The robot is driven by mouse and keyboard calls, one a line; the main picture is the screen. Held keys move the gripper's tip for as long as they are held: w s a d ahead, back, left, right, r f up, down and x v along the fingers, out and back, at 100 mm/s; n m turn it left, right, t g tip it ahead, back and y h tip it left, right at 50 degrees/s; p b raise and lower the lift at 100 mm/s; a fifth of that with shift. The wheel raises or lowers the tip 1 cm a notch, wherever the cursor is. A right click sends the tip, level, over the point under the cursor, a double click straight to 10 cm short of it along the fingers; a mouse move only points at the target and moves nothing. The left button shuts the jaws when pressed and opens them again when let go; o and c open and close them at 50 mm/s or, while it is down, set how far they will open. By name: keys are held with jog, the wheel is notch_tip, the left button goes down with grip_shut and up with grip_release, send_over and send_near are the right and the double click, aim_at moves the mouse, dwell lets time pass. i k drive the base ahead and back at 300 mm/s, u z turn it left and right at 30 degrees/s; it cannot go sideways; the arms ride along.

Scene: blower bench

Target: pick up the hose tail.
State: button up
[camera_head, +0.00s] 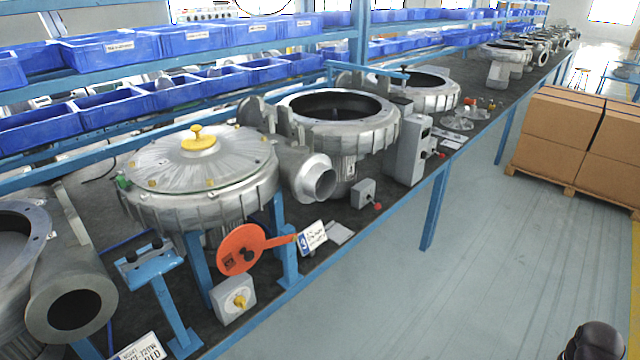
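I cannot single out a hose tail with certainty in the head view. Several small metallic and coloured parts (469,102) lie on the far part of the dark bench (345,222), too small to name. A dark rounded shape, which seems to be part of my arm, shows at the bottom right corner over the floor. The fingertips of my gripper do not show, and no contact with any part on the bench is visible.
A lidded blower housing (205,170), an open blower housing (340,120), an orange lever disc (241,249) and grey switch boxes (233,300) crowd the bench. Blue bins (110,48) line shelves behind. Cartons (562,125) stand on a pallet at right. The aisle floor is clear.

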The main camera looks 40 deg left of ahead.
aim_at(309, 177)
jog(key=z, duration=0.1)
jog(key=k, duration=1.6)
jog(key=u, duration=1.15)
jog(key=i, duration=1)
jog(key=z, duration=0.05)
